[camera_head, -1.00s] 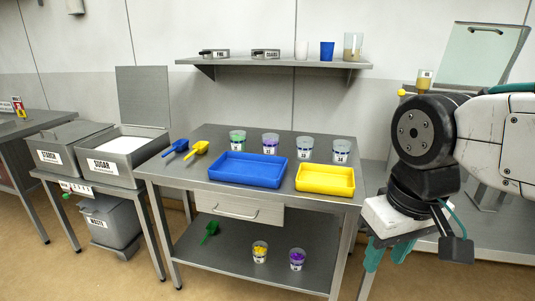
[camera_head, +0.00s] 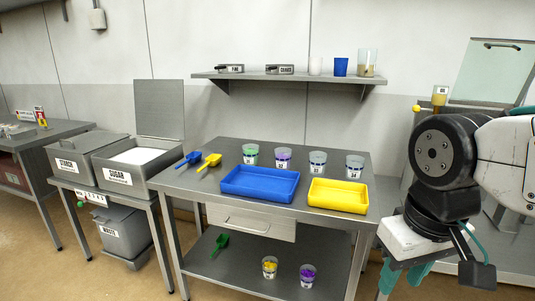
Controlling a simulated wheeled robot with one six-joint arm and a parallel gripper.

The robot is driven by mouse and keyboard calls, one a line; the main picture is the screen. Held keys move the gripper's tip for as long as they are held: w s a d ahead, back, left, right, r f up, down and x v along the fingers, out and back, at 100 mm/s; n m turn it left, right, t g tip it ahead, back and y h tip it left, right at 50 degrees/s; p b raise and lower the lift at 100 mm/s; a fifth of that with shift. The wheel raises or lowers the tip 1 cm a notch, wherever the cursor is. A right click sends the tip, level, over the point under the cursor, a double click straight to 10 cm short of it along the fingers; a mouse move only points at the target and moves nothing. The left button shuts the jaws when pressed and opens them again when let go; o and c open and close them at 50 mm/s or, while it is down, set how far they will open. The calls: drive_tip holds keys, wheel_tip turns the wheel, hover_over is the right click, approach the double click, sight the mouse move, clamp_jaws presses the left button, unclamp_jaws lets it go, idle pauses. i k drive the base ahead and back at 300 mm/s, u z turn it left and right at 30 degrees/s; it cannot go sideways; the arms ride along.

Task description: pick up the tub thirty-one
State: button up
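Several clear tubs with white number labels stand in a row at the back of the steel table. The leftmost, with green contents, looks like tub thirty-one (camera_head: 251,154), though its label is small and hard to read. To its right are a purple-banded tub (camera_head: 283,158), a bluish-grey one (camera_head: 317,163) and one labelled 34 (camera_head: 354,166). My gripper (camera_head: 404,281) points down at the lower right, beyond the table's right end and well away from the tubs. Its teal fingers are apart, with nothing visible between them.
A blue tray (camera_head: 260,184) and a yellow tray (camera_head: 338,196) sit in front of the tubs. Two scoops (camera_head: 209,160) lie to the left. The wall shelf (camera_head: 290,77) overhangs behind. Two more tubs (camera_head: 269,268) stand on the lower shelf.

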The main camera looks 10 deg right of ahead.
sight(250, 152)
drive_tip(key=u, duration=0.6)
drive_tip(key=k, duration=1.3)
drive_tip(key=u, duration=0.85)
drive_tip(key=i, duration=2.95)
drive_tip(key=z, duration=0.3)
